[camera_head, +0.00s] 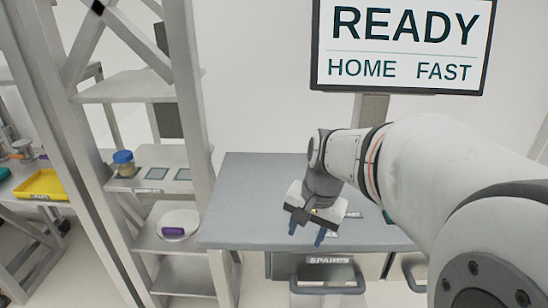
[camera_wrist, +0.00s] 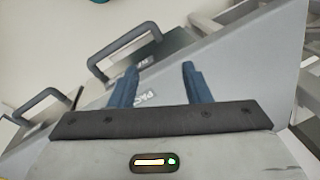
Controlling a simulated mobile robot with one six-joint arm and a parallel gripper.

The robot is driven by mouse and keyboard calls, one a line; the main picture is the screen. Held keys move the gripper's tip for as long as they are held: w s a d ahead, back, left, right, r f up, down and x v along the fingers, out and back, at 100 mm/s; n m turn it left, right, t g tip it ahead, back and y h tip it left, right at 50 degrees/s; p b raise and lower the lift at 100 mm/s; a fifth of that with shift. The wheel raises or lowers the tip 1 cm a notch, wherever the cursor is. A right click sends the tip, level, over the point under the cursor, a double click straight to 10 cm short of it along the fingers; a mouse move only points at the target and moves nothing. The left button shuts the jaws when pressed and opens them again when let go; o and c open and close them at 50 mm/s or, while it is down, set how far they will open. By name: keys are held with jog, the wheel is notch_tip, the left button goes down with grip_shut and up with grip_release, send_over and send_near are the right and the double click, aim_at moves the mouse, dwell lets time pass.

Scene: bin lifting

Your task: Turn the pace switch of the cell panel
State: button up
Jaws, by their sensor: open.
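My gripper (camera_head: 306,234) is open and empty, its blue fingers pointing down over the front part of the grey worktop (camera_head: 250,190). In the wrist view, my gripper (camera_wrist: 160,68) has a clear gap between its fingers. A label (camera_wrist: 150,97) starting "PAC" lies on the grey surface between them, partly cut off by the gripper. I cannot make out the pace switch itself; the gripper and arm may hide it. A screen (camera_head: 400,45) above the worktop reads READY, HOME and FAST.
A drawer labelled SPARES (camera_head: 328,261) with a dark handle is below the worktop. A shelf rack (camera_head: 150,90) on the left holds a blue-lidded jar (camera_head: 124,163) and a white plate (camera_head: 180,220) with a purple item. A yellow tray (camera_head: 42,184) is far left. The worktop's left part is clear.

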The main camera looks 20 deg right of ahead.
jog(key=w+d+m+y+p, duration=0.1)
jog(key=w+d+m, duration=0.2)
jog(key=d+m, duration=0.1)
jog(key=w+d+r+m+y+p, duration=0.1)
jog(key=w+d+m+p, duration=0.1)
jog(key=w+d+m, duration=0.2)
jog(key=w+d+r+m+y+p, duration=0.1)
jog(key=w+d+m, duration=0.3)
jog(key=d, duration=0.1)
jog(key=shift+d+r+m+p, duration=0.15)
jog(key=shift+r+m+p, duration=0.1)
jog(key=shift+m+p, duration=0.15)
jog(key=shift+w+f+m, duration=0.1)
jog(key=shift+f+m, duration=0.2)
jog(key=shift+f, duration=0.2)
jog(key=p+x, duration=0.1)
jog(key=x, duration=0.6)
jog(key=shift+c, duration=0.4)
jog(key=shift+r, duration=0.1)
grip_shut()
